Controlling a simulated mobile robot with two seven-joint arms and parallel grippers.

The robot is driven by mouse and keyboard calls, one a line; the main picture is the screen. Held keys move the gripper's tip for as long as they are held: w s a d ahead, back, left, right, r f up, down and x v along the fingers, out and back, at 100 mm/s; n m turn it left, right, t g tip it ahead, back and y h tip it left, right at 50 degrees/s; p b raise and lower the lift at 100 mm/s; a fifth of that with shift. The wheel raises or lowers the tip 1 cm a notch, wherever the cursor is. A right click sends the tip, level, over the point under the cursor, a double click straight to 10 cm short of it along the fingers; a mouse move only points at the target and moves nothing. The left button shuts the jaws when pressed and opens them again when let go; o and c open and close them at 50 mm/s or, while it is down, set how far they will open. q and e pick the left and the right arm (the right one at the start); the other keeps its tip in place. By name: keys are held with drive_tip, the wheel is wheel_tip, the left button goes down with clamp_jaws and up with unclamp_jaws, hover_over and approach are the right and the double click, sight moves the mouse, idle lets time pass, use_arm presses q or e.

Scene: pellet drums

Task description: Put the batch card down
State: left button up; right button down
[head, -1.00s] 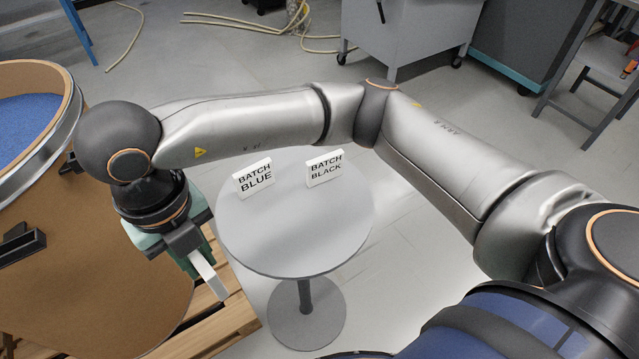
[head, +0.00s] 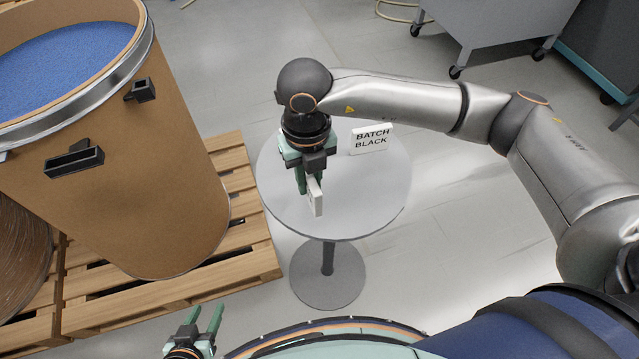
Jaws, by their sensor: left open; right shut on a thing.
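The batch card (head: 317,200) is a thin white card, seen nearly edge-on in the head view. My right gripper (head: 309,184) is shut on it and points down over the round grey table (head: 365,200). I cannot tell whether the card's lower edge touches the tabletop. A white card reading BATCH BLACK (head: 371,138) stands upright on the table, behind and right of my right gripper. The BATCH BLUE card is not visible; my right wrist covers that part of the table. My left gripper (head: 207,308) is open and empty at the bottom left.
A tall brown drum (head: 150,200) of blue pellets (head: 65,62) stands on a wooden pallet (head: 245,225) left of the table. A grey cabinet (head: 500,22) on casters is at the back. The tabletop's front and right parts are clear.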

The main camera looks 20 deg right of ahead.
drive_tip(key=d+f, duration=0.1)
drive_tip(key=w+d+f, duration=0.1)
drive_tip(key=shift+w+f, duration=0.15)
drive_tip(key=shift+f, duration=0.2)
drive_tip(key=shift+w+d+f, duration=0.1)
drive_tip(key=shift+f, duration=1.65)
drive_tip(key=shift+f, duration=0.15)
drive_tip(key=c, duration=0.8)
unclamp_jaws()
wheel_tip(320, 180, up, 12)
drive_tip(key=shift+r, duration=0.2)
